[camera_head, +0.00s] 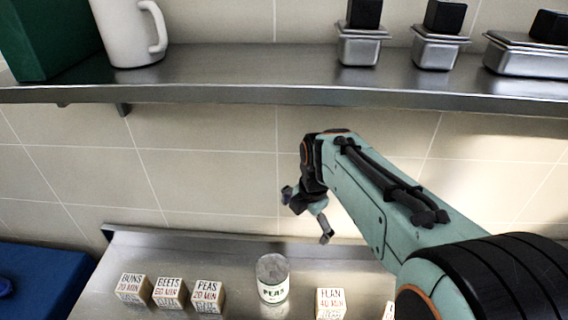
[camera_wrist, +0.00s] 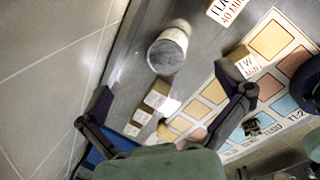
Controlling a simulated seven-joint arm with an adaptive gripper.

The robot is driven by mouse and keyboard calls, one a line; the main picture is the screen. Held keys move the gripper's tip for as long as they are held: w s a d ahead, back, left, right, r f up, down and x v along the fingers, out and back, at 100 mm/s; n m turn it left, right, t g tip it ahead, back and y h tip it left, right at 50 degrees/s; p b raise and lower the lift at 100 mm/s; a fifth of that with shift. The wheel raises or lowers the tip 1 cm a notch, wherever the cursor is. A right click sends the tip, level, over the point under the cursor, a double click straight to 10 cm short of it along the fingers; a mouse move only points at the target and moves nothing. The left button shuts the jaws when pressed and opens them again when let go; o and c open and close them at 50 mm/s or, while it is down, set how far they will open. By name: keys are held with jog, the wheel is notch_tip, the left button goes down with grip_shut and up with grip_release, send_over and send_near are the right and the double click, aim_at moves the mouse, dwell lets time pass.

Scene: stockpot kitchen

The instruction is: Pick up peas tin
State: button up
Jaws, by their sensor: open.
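The peas tin (camera_head: 272,280) is a pale can with a grey top and a label reading PEAS. It stands upright on the steel counter, between the lettered blocks. In the wrist view the tin (camera_wrist: 167,54) shows at upper centre, beyond the fingertips. My gripper (camera_head: 307,216) is open and empty, in the air above the counter, up and to the right of the tin in the head view. In the wrist view its two dark fingers (camera_wrist: 174,94) are spread wide, with the tin clear of both.
Blocks marked BUNS (camera_head: 133,289), BEETS (camera_head: 171,293) and PEAS (camera_head: 208,296) stand left of the tin; a FLAN block (camera_head: 330,303) stands right. A steel shelf (camera_head: 240,75) with a mug (camera_head: 130,32) and lidded pans (camera_head: 360,45) runs above. The wrist view shows a coloured-square board (camera_wrist: 212,92).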

jog(key=n+g, duration=0.1)
send_over(272, 267)
jog(key=w+d, duration=0.2)
jog(key=f, duration=0.7)
jog(key=shift+s+f, duration=0.2)
jog(key=shift+f, duration=0.05)
jog(key=shift+n+g+h, duration=0.4)
jog(key=shift+n+g, duration=0.1)
jog(key=shift+g, duration=0.2)
jog(key=f, duration=0.1)
jog(key=s+a+f, duration=0.1)
jog(key=f, duration=0.1)
jog(key=a+f, duration=0.1)
jog(key=shift+s+f, duration=0.35)
notch_tip(272, 267, down, 6)
jog(key=shift+r, duration=0.1)
jog(key=c, duration=1.1)
